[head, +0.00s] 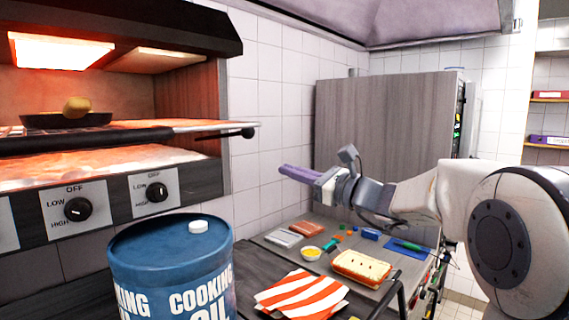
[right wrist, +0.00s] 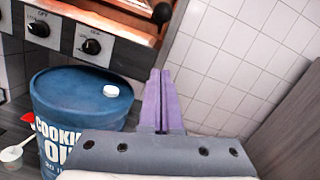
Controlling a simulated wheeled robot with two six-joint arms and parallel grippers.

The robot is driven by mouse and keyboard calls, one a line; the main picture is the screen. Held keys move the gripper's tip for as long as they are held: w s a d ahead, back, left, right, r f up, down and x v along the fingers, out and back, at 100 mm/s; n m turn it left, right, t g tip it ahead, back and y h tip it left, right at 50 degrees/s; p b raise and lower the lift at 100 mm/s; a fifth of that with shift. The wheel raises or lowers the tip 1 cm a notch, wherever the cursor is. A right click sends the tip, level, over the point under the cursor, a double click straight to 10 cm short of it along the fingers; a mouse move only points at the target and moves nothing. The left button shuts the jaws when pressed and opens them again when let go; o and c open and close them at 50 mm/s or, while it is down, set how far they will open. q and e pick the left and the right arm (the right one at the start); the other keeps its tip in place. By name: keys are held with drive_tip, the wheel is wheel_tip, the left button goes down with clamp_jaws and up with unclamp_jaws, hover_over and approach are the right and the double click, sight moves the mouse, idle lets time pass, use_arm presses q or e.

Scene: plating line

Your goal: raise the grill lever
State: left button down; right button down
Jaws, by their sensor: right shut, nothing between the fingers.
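The grill (head: 185,166) stands at the left with its heaters glowing. Its lever (head: 225,134) is a dark rod with a black ball knob, sticking out to the right from the grill's side. The knob (right wrist: 162,12) also shows at the top of the right wrist view, beyond my fingertips. My right gripper (head: 282,169), with purple fingers, is shut and empty. In the head view it is to the right of the knob and lower in the picture, apart from it. The right wrist view shows the two fingers (right wrist: 160,72) pressed together. My left gripper is not in view.
A blue cooking oil drum (head: 170,240) stands in front of the grill. A counter (head: 290,262) below my right arm holds a striped cloth (head: 300,294), a sandwich-like item (head: 361,268) and a small yellow bowl (head: 310,253). A tiled wall (head: 275,95) is behind.

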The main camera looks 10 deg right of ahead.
drive_tip(key=w+a+r+p, duration=0.4)
drive_tip(key=w+a+p, duration=0.1)
drive_tip(key=a+p, duration=0.1)
drive_tip(key=shift+w+a+r+p, duration=0.25)
drive_tip(key=shift+a+r+p, duration=0.15)
drive_tip(key=shift+p, duration=0.15)
drive_tip(key=shift+d, duration=0.1)
